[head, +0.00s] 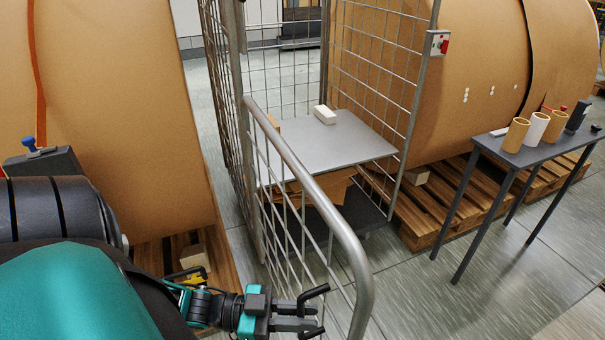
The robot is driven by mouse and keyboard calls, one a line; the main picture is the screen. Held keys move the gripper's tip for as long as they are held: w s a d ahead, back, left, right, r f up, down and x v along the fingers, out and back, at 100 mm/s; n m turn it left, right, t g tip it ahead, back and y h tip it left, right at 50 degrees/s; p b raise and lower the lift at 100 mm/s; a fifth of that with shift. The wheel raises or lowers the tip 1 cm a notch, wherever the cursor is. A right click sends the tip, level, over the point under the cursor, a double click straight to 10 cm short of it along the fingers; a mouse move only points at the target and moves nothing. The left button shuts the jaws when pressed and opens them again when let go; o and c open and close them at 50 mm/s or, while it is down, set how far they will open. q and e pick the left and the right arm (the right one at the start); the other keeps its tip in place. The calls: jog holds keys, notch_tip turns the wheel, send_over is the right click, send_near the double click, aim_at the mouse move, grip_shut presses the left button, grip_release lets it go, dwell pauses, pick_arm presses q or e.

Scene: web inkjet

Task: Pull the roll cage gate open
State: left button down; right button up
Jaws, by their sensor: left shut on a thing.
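The roll cage (421,95) stands in the middle of the head view, with grey wire-mesh sides and a shelf inside. Its gate (312,190), a wire panel with a thick rounded grey tube frame, hangs from the left post and stands swung out toward me, so the front of the cage is open. My left gripper (318,309) is low at the bottom of the view, shut on the gate at its wire bars; the exact contact is hard to see. My right gripper is not in view.
A white block (325,115) lies on the cage's grey shelf (350,140). Large brown paper rolls (120,110) stand left and behind right (470,60) on wooden pallets (437,205). A small dark table (530,155) with cardboard tubes stands right. Floor before the cage is clear.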

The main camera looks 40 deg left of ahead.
pick_arm(q)
jog(key=shift+s+a, duration=0.1)
jog(key=shift+s, duration=0.1)
dwell(0.3)
jog(key=c, duration=1.2)
grip_release()
jog(key=v, duration=1.2)
jog(key=shift+s+a, duration=0.25)
jog(key=shift+a, duration=0.1)
jog(key=shift+s, duration=0.1)
